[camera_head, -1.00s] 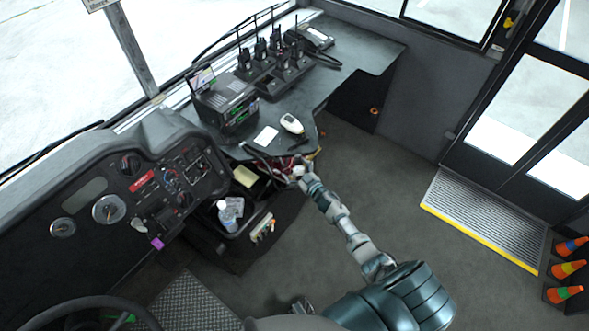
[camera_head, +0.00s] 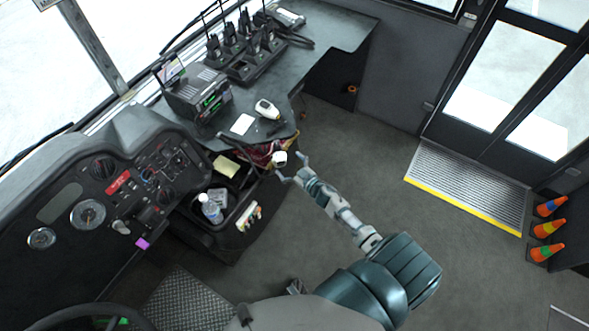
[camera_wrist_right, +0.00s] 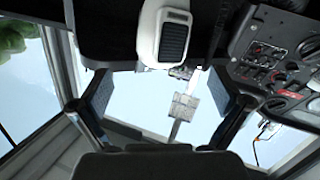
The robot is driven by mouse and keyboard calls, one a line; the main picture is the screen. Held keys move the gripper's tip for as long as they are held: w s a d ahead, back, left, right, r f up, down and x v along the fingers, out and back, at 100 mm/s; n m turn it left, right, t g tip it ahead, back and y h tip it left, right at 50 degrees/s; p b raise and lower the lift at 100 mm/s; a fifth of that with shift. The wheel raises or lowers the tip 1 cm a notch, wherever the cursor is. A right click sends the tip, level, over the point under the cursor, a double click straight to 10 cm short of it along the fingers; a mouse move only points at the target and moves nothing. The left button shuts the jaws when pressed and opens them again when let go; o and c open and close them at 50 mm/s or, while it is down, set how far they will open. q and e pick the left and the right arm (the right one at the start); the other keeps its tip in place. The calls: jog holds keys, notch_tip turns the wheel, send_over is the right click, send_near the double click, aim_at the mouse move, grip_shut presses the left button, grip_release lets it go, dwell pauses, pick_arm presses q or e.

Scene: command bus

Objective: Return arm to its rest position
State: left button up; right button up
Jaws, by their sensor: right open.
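My right gripper (camera_head: 293,168) reaches out past the front edge of the dash counter, its two fingers spread and nothing between them. A white handheld microphone (camera_head: 280,158) with a dark grille is just beyond the fingertips, by the counter edge. In the right wrist view the microphone (camera_wrist_right: 168,35) is at the top, beyond the open fingers (camera_wrist_right: 165,98), with a gap to each. My left gripper cannot be made out in the head view.
The counter (camera_head: 337,40) holds radios in a charger (camera_head: 245,62), a black radio unit (camera_head: 197,92) and a white scanner-like device (camera_head: 266,109). A bin with a bottle (camera_head: 210,208) is below. Open floor (camera_head: 365,135) lies right of my arm, towards the step (camera_head: 465,185) and cones (camera_head: 548,228).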

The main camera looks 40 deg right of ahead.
jog(key=s+r, duration=0.2)
jog(key=s, duration=0.3)
jog(key=s+a+f+m+g+h, duration=0.1)
jog(key=s+f+g, duration=0.1)
jog(key=s+f, duration=0.45)
jog(key=s+a+f+g+h, duration=0.1)
jog(key=s+a+f+g, duration=0.15)
jog(key=f, duration=0.65)
jog(key=s+f+m+g+h, duration=0.1)
jog(key=s+f+g, duration=0.2)
jog(key=s+f, duration=0.4)
pick_arm(q)
jog(key=s+a+f, duration=0.1)
jog(key=s+f, duration=0.8)
jog(key=f, duration=0.3)
jog(key=shift+a+f+g, duration=0.25)
jog(key=shift+a+g, duration=0.1)
jog(key=shift+g, duration=0.05)
pick_arm(e)
jog(key=s+a+f+g, duration=0.2)
jog(key=s+a+f, duration=0.1)
jog(key=s, duration=0.4)
jog(key=s+a+f+g+y, duration=0.1)
jog(key=s+a+f+g, duration=0.2)
jog(key=s+f, duration=0.3)
jog(key=s+a+f+g, duration=0.2)
jog(key=s+a+f, duration=0.3)
jog(key=s, duration=0.3)
jog(key=shift+n+y, duration=0.4)
